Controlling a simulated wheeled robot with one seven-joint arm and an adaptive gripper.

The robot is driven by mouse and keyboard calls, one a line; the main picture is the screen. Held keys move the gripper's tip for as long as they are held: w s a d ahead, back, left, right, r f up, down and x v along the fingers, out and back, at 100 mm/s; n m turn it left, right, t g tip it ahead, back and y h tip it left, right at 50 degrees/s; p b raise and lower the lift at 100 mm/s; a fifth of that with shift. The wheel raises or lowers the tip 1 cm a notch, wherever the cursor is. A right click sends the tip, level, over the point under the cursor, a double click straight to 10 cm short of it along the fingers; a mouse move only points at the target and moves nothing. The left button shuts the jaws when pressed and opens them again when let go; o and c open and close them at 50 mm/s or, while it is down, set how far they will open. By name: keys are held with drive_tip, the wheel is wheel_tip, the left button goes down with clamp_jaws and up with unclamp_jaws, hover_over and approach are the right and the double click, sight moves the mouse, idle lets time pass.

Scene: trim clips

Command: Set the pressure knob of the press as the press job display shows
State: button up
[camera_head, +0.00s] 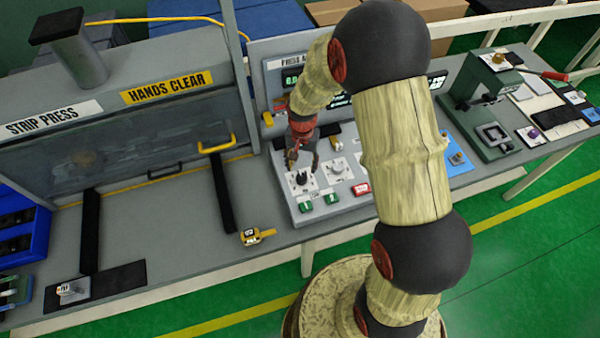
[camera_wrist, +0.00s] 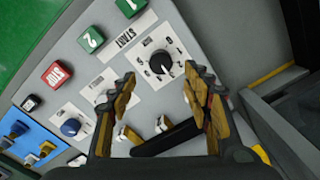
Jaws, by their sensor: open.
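A control panel (camera_head: 318,212) stands on the bench. A black knob (camera_head: 301,178) with a white numbered dial is at its left; it also shows in the wrist view (camera_wrist: 160,68). A second knob (camera_head: 337,168) with a pale dial is to its right, partly behind a finger in the wrist view. I cannot read which knob is pressure. My gripper (camera_head: 302,156) is open and empty above the black knob; in the wrist view its fingertips (camera_wrist: 160,88) are spread, with the knob between and beyond them. A green-lit display (camera_head: 291,79) is behind, partly hidden by my arm; its text is unreadable.
Green buttons (camera_wrist: 90,39) and a red stop button (camera_wrist: 57,75) sit beside the dials. The strip press (camera_head: 130,90) with a yellow handle is left of the panel. A yellow tape measure (camera_head: 251,237) lies in front. A green device (camera_head: 490,100) is at the right.

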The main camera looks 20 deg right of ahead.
sight(301, 176)
wheel_tip(301, 176, down, 7)
drive_tip(key=shift+w+f, duration=0.15)
drive_tip(key=shift+f, duration=0.05)
idle(0.3)
drive_tip(key=shift+c, duration=0.4)
drive_tip(key=c, duration=1.1)
drive_tip(key=shift+o, duration=0.2)
drive_tip(key=n+b, duration=0.1)
drive_tip(key=n, duration=0.2)
drive_tip(key=shift+n, duration=0.3)
drive_tip(key=shift+n+b, duration=0.4)
drive_tip(key=shift+n, duration=1.6)
